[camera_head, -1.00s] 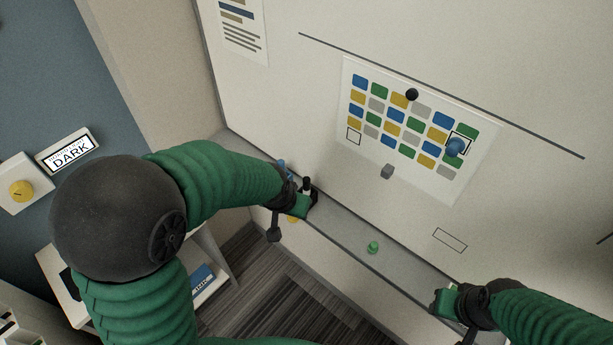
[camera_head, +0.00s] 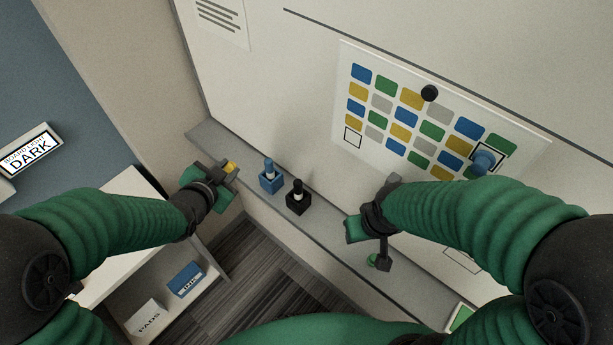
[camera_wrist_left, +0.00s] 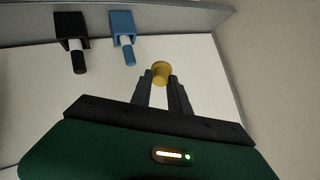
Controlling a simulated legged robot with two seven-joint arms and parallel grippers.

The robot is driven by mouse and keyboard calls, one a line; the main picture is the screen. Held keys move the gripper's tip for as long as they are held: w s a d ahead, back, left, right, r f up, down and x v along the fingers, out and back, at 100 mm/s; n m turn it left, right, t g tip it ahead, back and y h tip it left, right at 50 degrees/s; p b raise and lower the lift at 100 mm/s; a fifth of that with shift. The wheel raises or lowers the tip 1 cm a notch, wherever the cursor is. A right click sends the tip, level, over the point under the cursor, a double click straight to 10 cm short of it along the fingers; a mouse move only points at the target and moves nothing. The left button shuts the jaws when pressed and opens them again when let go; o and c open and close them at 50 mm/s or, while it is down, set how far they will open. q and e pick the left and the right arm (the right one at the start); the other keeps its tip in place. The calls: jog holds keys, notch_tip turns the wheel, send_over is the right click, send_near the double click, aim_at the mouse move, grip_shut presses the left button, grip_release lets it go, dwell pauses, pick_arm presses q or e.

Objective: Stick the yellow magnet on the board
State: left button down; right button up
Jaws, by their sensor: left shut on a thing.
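The yellow magnet (camera_head: 232,167) is held between the fingertips of my left gripper (camera_head: 227,174), near the left end of the ledge. In the left wrist view the yellow magnet (camera_wrist_left: 161,71) shows at the tips of the closed fingers (camera_wrist_left: 161,85). The whiteboard (camera_head: 260,85) carries a chart (camera_head: 343,75) of coloured squares, with a black magnet (camera_head: 429,93) and a blue magnet (camera_head: 485,162) on it. One empty outlined square shows at the chart's lower left.
A blue marker holder (camera_head: 270,182) and a black one (camera_head: 298,203) stand on the ledge (camera_head: 215,137), right of my left gripper. A white shelf unit (camera_head: 122,208) with boxes stands below left.

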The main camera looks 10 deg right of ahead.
pick_arm(q)
jog(key=s+d+r+m+g+h+b, duration=0.1)
jog(key=s+d+r+m+g+h, duration=0.1)
jog(key=s+d+r+m+h, duration=0.55)
jog(key=s+d+r+m+g+h+b, duration=0.1)
jog(key=s+d+r+m+h+b, duration=0.1)
jog(key=s+d+r+m+h, duration=0.55)
jog(key=w+d+f, duration=0.1)
jog(key=w+d, duration=0.1)
jog(key=d, duration=0.1)
jog(key=w+d+f+n, duration=0.1)
jog(key=w+d, duration=0.1)
jog(key=d, duration=0.1)
jog(key=w+d+f+n, duration=0.1)
jog(key=w+d+f, duration=0.1)
jog(key=d, duration=0.1)
jog(key=shift+w+h, duration=0.2)
jog(key=shift+h, duration=0.1)
jog(key=shift+a, duration=0.1)
jog(key=shift+a+r, duration=0.1)
jog(key=shift+a, duration=0.05)
jog(key=shift+b, duration=0.3)
